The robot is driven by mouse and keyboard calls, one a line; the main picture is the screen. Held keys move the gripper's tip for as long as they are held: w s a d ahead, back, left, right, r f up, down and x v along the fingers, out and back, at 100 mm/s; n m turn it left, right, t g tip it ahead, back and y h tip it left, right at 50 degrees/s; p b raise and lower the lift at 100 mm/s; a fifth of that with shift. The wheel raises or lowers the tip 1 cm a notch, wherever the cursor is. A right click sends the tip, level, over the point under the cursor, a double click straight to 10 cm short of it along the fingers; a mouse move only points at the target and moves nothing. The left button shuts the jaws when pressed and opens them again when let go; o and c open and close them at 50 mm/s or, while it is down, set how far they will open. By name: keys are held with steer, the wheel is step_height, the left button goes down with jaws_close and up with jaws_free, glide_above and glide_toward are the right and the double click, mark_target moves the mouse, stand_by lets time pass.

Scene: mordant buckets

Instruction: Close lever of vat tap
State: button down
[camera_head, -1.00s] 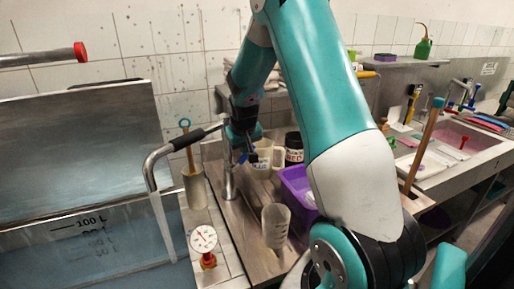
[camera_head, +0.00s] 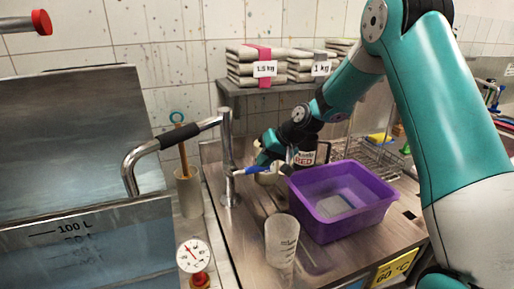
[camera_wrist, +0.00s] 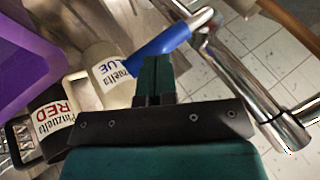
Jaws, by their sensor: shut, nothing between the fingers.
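The vat tap (camera_head: 227,160) is a chrome post with a spout bending left over the vat (camera_head: 90,245). Its blue lever (camera_head: 252,169) sticks out to the right of the post, roughly level. In the wrist view the blue lever (camera_wrist: 163,40) runs from the chrome post (camera_wrist: 240,85) toward upper-middle left.
A purple tub (camera_head: 340,205) stands right of my gripper. A clear beaker (camera_head: 281,240) stands in front. A jar marked RED (camera_wrist: 52,120) and a jug marked BLUE (camera_wrist: 108,72) sit close by the gripper. A dial gauge (camera_head: 193,257) stands by the vat.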

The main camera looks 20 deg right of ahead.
steer(key=shift+d+f, duration=0.2)
steer(key=shift+f, duration=0.1)
steer(key=shift+s+f, duration=0.1)
stand_by(0.3)
steer(key=w+a+r+v, duration=0.1)
steer(key=v, duration=1.3)
steer(key=s+a+r+n+g, duration=0.2)
steer(key=s+a+n+g, duration=0.15)
steer(key=s+a, duration=1)
steer(key=s+a+n+g, duration=0.1)
steer(key=s+a+n, duration=0.1)
steer(key=s, duration=0.6)
steer(key=s+a+f+n+h, duration=0.1)
steer(key=s+a+n, duration=0.2)
steer(key=s, duration=0.5)
steer(key=shift+s+a+f+g, duration=0.2)
steer(key=shift+a+f+g, duration=0.1)
steer(key=shift+g, duration=0.05)
